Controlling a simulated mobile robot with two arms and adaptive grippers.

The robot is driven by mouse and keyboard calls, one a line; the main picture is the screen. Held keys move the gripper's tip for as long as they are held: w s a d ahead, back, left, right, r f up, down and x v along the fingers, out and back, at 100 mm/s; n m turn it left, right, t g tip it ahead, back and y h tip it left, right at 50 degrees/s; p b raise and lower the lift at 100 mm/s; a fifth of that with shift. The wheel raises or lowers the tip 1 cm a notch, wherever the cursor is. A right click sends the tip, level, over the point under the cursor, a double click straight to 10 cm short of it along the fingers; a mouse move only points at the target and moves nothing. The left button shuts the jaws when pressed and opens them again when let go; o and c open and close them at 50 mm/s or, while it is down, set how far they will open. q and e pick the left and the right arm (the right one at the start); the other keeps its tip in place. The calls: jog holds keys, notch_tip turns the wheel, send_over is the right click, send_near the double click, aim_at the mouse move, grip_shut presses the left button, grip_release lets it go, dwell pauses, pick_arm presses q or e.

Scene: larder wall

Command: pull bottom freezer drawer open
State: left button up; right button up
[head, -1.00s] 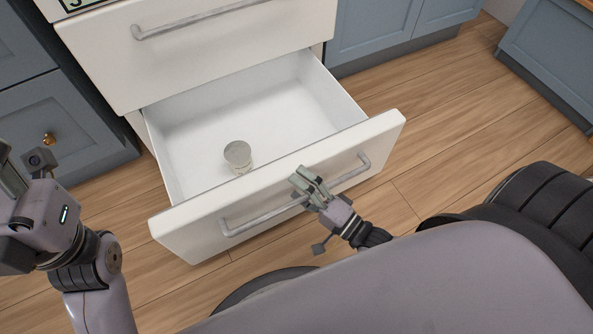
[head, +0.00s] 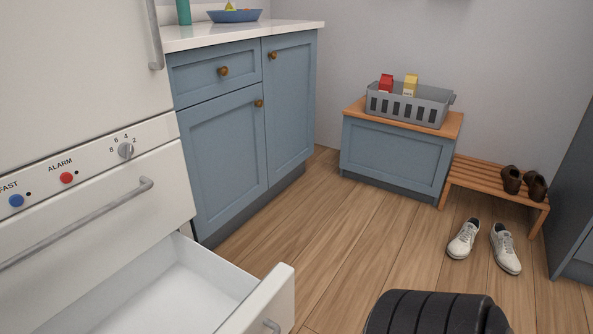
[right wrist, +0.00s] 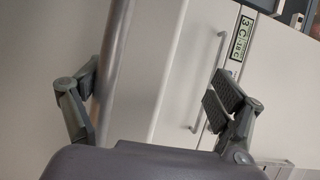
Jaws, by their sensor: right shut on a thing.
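The bottom freezer drawer (head: 262,306) stands pulled out at the lower left of the head view. Its white interior shows, partly cut off by the frame. One end of its grey handle (head: 271,326) shows at the bottom edge. In the right wrist view a grey handle bar (right wrist: 114,55) runs between the fingers of my right gripper (right wrist: 148,97), close against the left finger. The gripper is shut on this bar, though a gap shows beside the right finger. My left gripper is out of view.
Above is a closed white drawer with a long handle (head: 80,222). Blue cabinets (head: 215,140) stand beside the freezer. Farther right are a bench with a grey basket (head: 408,104), a shoe rack (head: 492,185) and white shoes (head: 505,248). The wooden floor between is clear.

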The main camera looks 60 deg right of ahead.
jog(key=shift+d+v, duration=0.2)
jog(key=shift+v, duration=2.3)
jog(key=c, duration=0.4)
jog(key=shift+s+d+r, duration=0.15)
jog(key=shift+s+d, duration=0.15)
jog(key=shift+s, duration=0.3)
jog(key=c, duration=0.3)
jog(key=shift+f+v, duration=0.45)
jog(key=shift+v, duration=1.45)
jog(key=shift+f+v, duration=0.45)
jog(key=shift+v, duration=1.45)
jog(key=shift+f+v, duration=0.45)
jog(key=shift+v, duration=1.5)
jog(key=shift+c, duration=0.2)
jog(key=shift+a, duration=0.2)
jog(key=shift+p, duration=0.3)
